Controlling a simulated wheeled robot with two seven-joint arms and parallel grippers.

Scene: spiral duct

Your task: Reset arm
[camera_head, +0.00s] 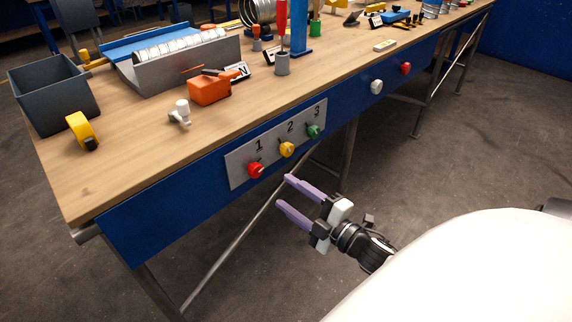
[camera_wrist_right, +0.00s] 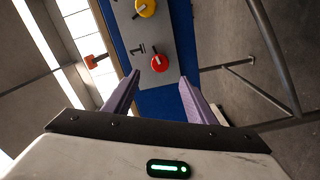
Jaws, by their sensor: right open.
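My right gripper (camera_head: 283,191) is open and empty, with two purple fingers, in front of the workbench's blue front and below the switch panel (camera_head: 240,169). In the right wrist view the fingers (camera_wrist_right: 158,92) stand apart with nothing between them. Beyond them are the red knob (camera_wrist_right: 160,63) marked 1 and the yellow knob (camera_wrist_right: 146,8). In the head view the red knob (camera_head: 256,170), yellow knob (camera_head: 287,149) and green knob (camera_head: 314,131) sit under numbers 1, 2 and 3. The fingertips appear apart from the knobs. My left gripper is not in view.
Metal bench legs (camera_head: 235,245) stand below. The floor (camera_head: 440,170) to the right is clear.

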